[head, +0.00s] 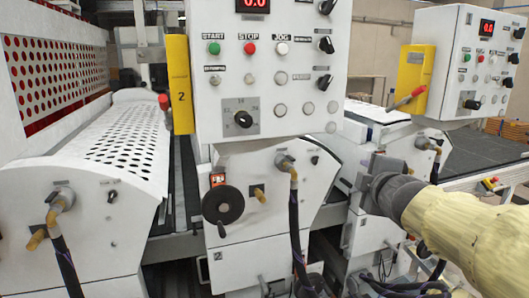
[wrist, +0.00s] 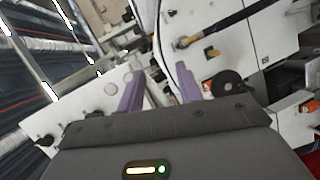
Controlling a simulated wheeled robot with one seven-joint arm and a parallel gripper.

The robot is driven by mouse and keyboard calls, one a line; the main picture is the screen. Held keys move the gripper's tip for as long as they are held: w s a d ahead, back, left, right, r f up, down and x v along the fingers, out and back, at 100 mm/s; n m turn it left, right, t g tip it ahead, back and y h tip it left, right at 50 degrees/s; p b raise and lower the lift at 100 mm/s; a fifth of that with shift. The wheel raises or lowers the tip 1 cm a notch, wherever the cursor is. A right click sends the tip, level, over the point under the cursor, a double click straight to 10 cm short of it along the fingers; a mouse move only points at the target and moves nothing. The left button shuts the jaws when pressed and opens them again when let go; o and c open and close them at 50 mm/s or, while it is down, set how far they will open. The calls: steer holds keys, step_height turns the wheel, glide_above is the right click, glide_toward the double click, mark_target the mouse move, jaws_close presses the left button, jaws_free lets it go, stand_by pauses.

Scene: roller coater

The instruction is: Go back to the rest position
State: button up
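My gripper (wrist: 162,80) shows in the wrist view as two purple fingers standing apart, with nothing held between them. In the head view my gripper (head: 368,182) is at the right, at the end of my yellow-sleeved arm. It is in front of the white machine housing, right of the black handwheel (head: 223,205). I cannot tell from the head view whether it touches the housing. The wrist view is tilted and shows machine panels and a dark round knob (wrist: 229,83) beyond the fingers.
A control panel (head: 262,75) with buttons and a selector stands in the middle, and a second panel (head: 462,65) at the right. A perforated white cover (head: 125,140) is at the left. Hoses (head: 298,225) hang in front of the machine. A dark conveyor (head: 480,150) lies at the right.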

steer(key=s+a+f+m+g+h, duration=0.1)
steer(key=s+f+m+g, duration=0.3)
steer(key=f, duration=0.6)
steer(key=s+a+f+m+g, duration=0.1)
steer(key=s+f+m+g, duration=0.2)
steer(key=f+m, duration=0.5)
steer(key=s+a+f+m+g, duration=0.2)
steer(key=s+f+g, duration=0.1)
steer(key=s+f, duration=0.3)
steer(key=s+a+f+m+g+y, duration=0.1)
steer(key=s+a+f+g, duration=0.2)
steer(key=s+f, duration=0.3)
steer(key=shift+s+a+f+m, duration=0.2)
steer(key=shift+s+f+m, duration=0.15)
steer(key=shift+f, duration=0.6)
steer(key=shift+w, duration=0.2)
steer(key=shift+d, duration=0.1)
